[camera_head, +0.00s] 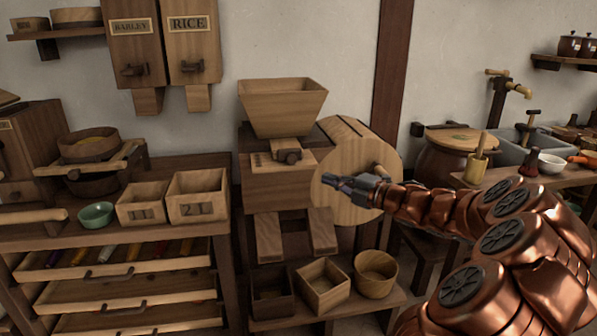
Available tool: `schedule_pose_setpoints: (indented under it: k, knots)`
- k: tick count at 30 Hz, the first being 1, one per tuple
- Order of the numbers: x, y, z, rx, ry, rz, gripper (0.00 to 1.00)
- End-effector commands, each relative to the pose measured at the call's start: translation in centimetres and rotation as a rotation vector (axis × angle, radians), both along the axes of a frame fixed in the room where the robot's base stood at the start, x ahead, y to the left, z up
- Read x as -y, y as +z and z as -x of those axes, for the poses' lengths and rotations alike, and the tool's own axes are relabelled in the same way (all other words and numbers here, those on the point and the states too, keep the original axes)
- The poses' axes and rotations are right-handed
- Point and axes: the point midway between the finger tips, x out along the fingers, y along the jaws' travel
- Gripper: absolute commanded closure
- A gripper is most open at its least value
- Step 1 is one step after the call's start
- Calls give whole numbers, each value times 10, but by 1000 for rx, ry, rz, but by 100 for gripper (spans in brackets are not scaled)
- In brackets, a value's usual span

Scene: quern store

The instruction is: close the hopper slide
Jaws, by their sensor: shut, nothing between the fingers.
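A wooden hopper (283,108), wide at the top, sits on the mill in the middle of the view. Just under it is a slide piece with a dark knob (288,156) on its front. A pale plate with small dark marks (265,160) lies beside the knob. How far the slide is drawn out I cannot tell. My gripper (340,182) is shut and empty. In the picture it is right of and below the knob, in front of the round wooden wheel (345,160). Its depth from the wheel is unclear, and my arm hides part of the wheel.
Two wall bins, BARLEY (134,45) and RICE (191,40), hang upper left. Containers, including a round tub (375,274), sit below the mill. A lidded barrel (448,158) stands right.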

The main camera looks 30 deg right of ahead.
Motion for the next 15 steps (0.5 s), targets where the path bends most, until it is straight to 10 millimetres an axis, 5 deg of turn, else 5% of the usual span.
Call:
schedule_pose_setpoints:
  k: [15]
  knots:
    - [-17,0,-43,1,6,2,100]
